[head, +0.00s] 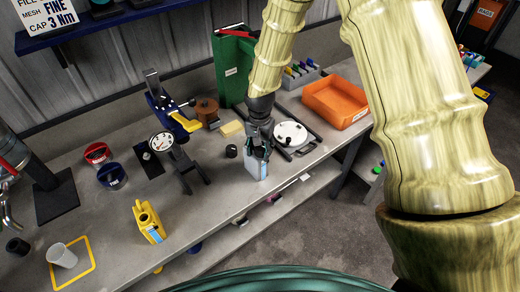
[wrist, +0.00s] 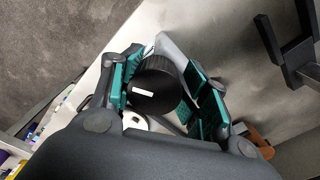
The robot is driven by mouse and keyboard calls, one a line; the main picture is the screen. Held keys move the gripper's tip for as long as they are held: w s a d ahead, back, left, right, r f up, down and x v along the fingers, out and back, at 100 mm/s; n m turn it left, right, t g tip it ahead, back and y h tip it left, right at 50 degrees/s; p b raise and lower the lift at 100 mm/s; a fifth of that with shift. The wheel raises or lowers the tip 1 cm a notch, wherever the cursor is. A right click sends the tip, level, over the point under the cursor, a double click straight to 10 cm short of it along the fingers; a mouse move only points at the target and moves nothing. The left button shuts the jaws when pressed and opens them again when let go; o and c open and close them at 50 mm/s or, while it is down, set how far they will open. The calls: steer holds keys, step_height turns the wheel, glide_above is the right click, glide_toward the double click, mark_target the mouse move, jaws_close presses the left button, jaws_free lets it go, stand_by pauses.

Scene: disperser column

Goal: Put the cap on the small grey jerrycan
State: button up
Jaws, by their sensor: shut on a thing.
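The small grey jerrycan (head: 256,169) stands on the bench near its front edge, directly below my gripper (head: 259,150). In the wrist view my gripper (wrist: 162,92) is shut on a round black cap (wrist: 150,95) with a small white mark on its top. The pale grey jerrycan (wrist: 172,52) shows just behind the cap. The cap is at the jerrycan's top; its lower edge and the neck are hidden, so I cannot tell whether it is seated or only held there. In the head view my fingers hide the cap.
A small black cylinder (head: 231,151) stands just left of the jerrycan.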

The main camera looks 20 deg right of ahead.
steer(key=shift+o, duration=1.3)
steer(key=shift+w+a+f+b, duration=0.1)
steer(key=shift+w+f+b, duration=0.1)
steer(key=shift+f, duration=0.25)
steer(key=shift+w+f+b, duration=0.1)
steer(key=shift+w+f, duration=0.05)
steer(key=shift+f, duration=0.3)
steer(key=o, duration=1)
steer(key=shift+o, duration=1.3)
steer(key=shift+w+f, duration=0.1)
steer(key=shift+w, duration=0.1)
steer(key=shift+s, duration=0.1)
steer(key=shift+o, duration=0.8)
steer(key=shift+r, duration=0.2)
steer(key=shift+r+p, duration=2.3)
steer(key=shift+r, duration=1.15)
